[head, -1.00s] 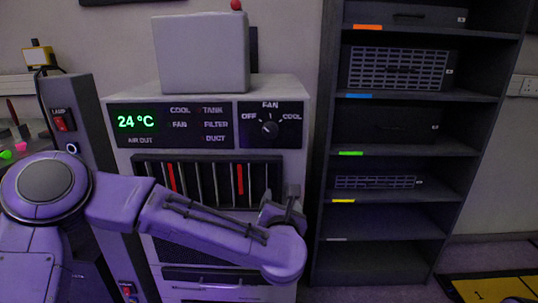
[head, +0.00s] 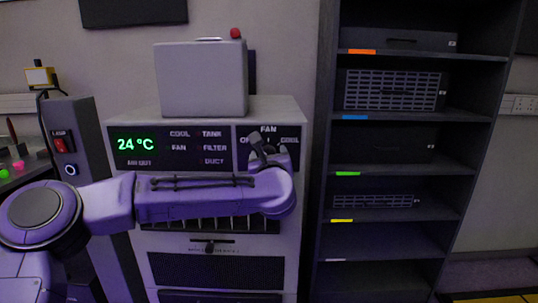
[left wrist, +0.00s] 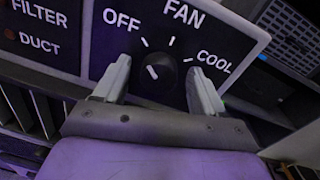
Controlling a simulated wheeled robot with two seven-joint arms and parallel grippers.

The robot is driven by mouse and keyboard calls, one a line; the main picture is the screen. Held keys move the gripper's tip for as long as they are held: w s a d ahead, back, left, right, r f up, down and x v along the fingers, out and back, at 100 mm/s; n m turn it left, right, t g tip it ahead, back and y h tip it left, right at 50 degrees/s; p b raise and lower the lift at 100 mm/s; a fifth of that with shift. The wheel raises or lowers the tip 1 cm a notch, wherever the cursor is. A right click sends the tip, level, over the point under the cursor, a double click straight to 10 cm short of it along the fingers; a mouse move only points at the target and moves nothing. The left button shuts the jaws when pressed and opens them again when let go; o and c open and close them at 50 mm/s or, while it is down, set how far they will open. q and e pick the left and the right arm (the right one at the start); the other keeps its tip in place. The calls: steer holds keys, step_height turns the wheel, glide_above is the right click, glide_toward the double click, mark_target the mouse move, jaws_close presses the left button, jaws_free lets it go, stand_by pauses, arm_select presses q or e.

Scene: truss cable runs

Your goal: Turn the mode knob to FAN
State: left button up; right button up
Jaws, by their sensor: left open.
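The black mode knob (left wrist: 160,78) sits on a dark dial panel (head: 293,157) marked OFF, FAN and COOL. In the left wrist view its white pointer mark leans to the upper left, toward OFF. My left gripper (head: 266,143) is in front of the dial and hides the knob in the head view. In the left wrist view the open fingers (left wrist: 158,69) stand one on each side of the knob, with visible gaps; I cannot tell how deep they reach. My right gripper is not in view.
The display (head: 135,144) reads 24 °C, with unlit-looking labels beside it. A grey box (head: 200,80) with a red ball behind stands on the cabinet (head: 275,105). A lamp switch post (head: 75,130) is at left; a dark shelf rack (head: 398,128) is at right.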

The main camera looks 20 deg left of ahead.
arm_select(q)
steer(key=c, duration=1.1)
steer(key=shift+o, duration=0.2)
steer(key=shift+d+f+m+t, duration=0.1)
steer(key=shift+m+t, duration=0.2)
steer(key=shift+m, duration=4.7)
